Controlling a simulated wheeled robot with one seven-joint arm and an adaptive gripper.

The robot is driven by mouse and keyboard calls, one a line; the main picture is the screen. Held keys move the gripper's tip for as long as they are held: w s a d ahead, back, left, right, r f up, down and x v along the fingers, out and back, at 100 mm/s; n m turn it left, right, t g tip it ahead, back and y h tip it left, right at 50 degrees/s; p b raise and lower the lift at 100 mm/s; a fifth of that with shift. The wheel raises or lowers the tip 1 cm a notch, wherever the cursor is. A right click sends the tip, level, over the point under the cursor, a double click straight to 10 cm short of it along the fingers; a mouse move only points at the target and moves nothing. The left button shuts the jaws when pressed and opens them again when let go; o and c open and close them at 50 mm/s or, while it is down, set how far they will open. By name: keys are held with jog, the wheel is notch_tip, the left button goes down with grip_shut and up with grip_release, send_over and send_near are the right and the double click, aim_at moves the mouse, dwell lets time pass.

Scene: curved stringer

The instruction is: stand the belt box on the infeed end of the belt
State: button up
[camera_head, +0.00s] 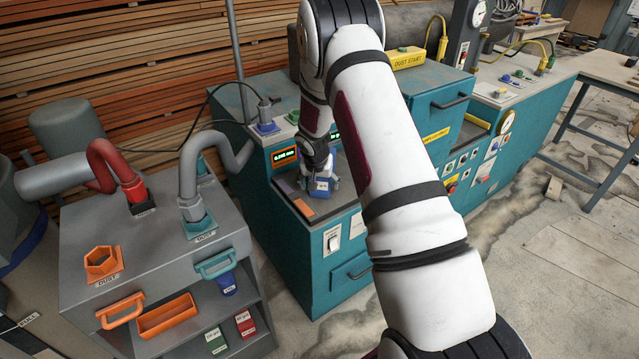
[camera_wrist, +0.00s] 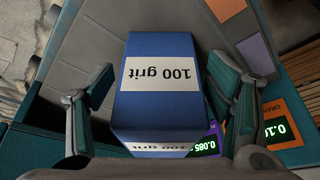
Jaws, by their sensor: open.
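The blue belt box (camera_wrist: 158,105), labelled "100 grit", is between the two fingers of my gripper (camera_wrist: 160,85) in the wrist view. The fingers are open, one on each side, with a narrow gap beside the box. In the head view the box (camera_head: 321,187) shows small under my gripper (camera_head: 322,176), over the grey top of the teal machine (camera_head: 300,240). The grey belt surface (camera_wrist: 85,50) lies around the box in the wrist view. The box's underside is hidden, so its contact with the belt cannot be seen.
Purple and orange patches (camera_head: 303,207) lie by the belt's near end, with green number displays (camera_head: 284,157) close by. A grey cart (camera_head: 150,250) with hoses and ports stands at the left; its lower shelf holds green and red boxes (camera_head: 244,322). My arm hides part of the machine.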

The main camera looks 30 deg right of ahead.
jog(key=shift+r, duration=0.55)
jog(key=s+a+r+n, duration=0.1)
jog(key=s+a+r, duration=0.35)
jog(key=r, duration=0.55)
jog(key=s+a+r+n, duration=0.1)
jog(key=s+a+r, duration=0.4)
jog(key=r, duration=0.5)
jog(key=s+a+r+n, duration=0.1)
jog(key=s+a+r, duration=0.2)
jog(key=s+r, duration=0.5)
jog(key=s+a+r+n+y, duration=0.1)
jog(key=s+a+r+n, duration=0.1)
jog(key=s, duration=0.4)
jog(key=s+a+r+n+t+y, duration=0.1)
jog(key=s+a+r, duration=0.1)
jog(key=s+a, duration=0.2)
jog(key=s+a+r+n+y, duration=0.1)
jog(key=s+a, duration=0.3)
jog(key=s, duration=0.5)
jog(key=shift+s+r+n+t, duration=0.3)
jog(key=shift+s+r+n, duration=0.05)
jog(key=shift+r+n, duration=0.45)
